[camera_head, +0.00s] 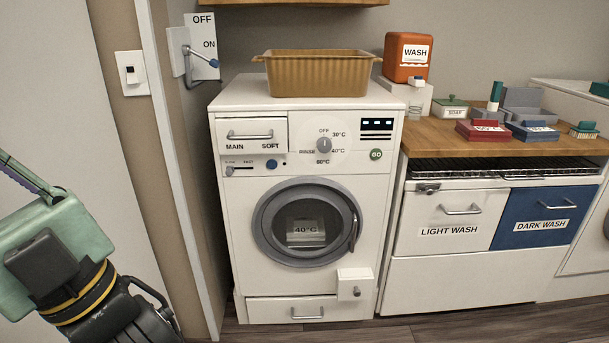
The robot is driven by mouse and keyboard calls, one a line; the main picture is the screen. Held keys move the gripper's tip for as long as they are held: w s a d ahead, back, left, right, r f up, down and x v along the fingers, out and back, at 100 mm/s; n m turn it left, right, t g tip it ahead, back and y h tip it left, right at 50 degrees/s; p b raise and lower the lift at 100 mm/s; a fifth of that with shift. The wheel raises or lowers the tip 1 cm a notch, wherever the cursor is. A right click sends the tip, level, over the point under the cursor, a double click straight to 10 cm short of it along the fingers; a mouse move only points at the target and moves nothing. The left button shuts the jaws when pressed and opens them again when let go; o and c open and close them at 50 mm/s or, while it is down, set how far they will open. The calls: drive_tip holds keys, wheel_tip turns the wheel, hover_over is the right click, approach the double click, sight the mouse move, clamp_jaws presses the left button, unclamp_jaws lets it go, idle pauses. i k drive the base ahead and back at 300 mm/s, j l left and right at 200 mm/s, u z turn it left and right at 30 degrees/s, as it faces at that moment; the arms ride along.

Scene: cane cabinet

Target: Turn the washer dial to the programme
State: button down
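The washer dial (324,145) is a small grey knob on a pale round plate on the front of the white washer (228,205). Around it are the marks OFF at the top, 30°C, 40°C, 60°C or 80°C at the bottom, and RINSE at the left. The knob appears to point up to OFF, but it is small. A card reading 40°C (305,230) shows in the round door (268,243). My gripper (160,318) is at the lower left, well apart from the dial; its fingers are dark and partly cut off, so its opening is unclear.
Beside the dial are a drawer marked MAIN and SOFT (252,145), a slider (250,168) and a green GO button (376,154). A tan basket (318,75) stands on the washer. An OFF/ON lever (200,55) is on the left wall. The floor in front shows only narrowly.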

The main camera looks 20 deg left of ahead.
sight(325, 146)
drive_tip(key=i+l, duration=0.15)
drive_tip(key=i, duration=0.35)
drive_tip(key=i+l+u, duration=0.15)
drive_tip(key=i, duration=0.3)
